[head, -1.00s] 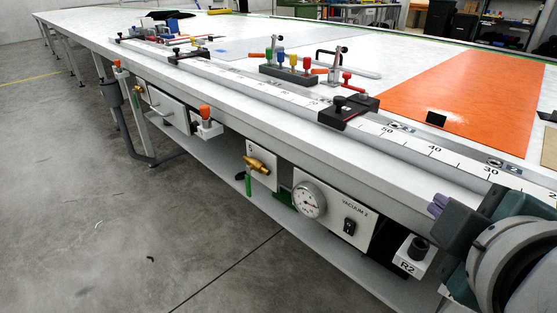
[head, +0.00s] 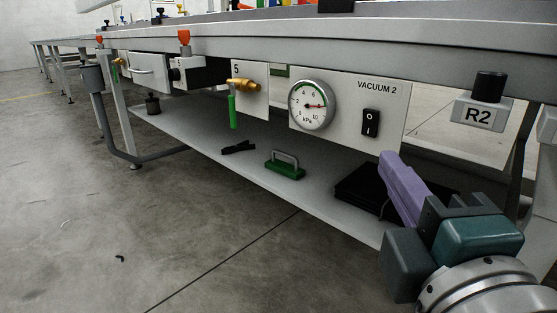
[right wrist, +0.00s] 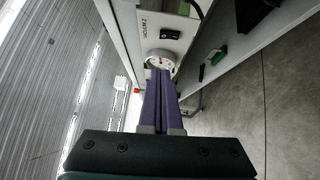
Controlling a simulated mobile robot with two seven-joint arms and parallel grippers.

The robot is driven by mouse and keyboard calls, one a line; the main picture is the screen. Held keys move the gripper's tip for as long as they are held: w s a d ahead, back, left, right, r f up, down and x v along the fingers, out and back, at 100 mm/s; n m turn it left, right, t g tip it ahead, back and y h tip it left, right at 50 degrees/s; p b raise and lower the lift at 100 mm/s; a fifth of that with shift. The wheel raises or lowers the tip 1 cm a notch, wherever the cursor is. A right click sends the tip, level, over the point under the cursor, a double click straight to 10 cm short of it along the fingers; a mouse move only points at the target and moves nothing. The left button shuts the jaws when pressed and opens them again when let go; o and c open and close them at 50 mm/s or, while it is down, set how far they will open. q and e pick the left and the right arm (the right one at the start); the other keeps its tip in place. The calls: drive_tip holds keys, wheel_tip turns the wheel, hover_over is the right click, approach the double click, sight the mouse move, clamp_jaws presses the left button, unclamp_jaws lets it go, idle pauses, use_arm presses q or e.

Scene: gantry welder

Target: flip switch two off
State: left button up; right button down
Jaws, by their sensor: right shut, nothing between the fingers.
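Switch two is a black rocker switch (head: 370,123) on the white VACUUM 2 panel (head: 345,140), right of a round gauge (head: 312,105). The switch also shows in the right wrist view (right wrist: 171,35), with the gauge (right wrist: 161,62) in line with the fingertips. My right gripper (head: 388,165) has purple fingers, shut and empty, with the tips just below and right of the switch in the head view. They appear apart from the panel. In the right wrist view the fingers (right wrist: 160,78) lie together. Which half of the rocker is pressed is too small to tell. My left gripper is not in view.
The panel hangs under the table edge (head: 300,45). A brass valve (head: 238,84) with a green handle sits left of the gauge. The R2 holder (head: 478,116) is at right. A lower shelf (head: 225,165) carries a green handled block (head: 285,167) and black items.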

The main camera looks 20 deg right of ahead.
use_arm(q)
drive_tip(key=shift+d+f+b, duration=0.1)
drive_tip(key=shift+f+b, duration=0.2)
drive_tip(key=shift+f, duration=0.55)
use_arm(e)
drive_tip(key=shift+a+f+n+t, duration=0.25)
drive_tip(key=shift+f+n+t, duration=0.05)
drive_tip(key=shift+f, duration=0.35)
drive_tip(key=shift+w, duration=0.2)
approach(365, 116)
drive_tip(key=w+a, duration=0.2)
drive_tip(key=w, duration=0.1)
drive_tip(key=d, duration=0.1)
drive_tip(key=w+d+b, duration=0.1)
drive_tip(key=d, duration=0.1)
drive_tip(key=shift+w+d+r, duration=0.2)
drive_tip(key=shift+w, duration=0.2)
drive_tip(key=shift+w+d+r, duration=0.1)
drive_tip(key=shift+w+d, duration=0.05)
drive_tip(key=shift+d, duration=0.35)
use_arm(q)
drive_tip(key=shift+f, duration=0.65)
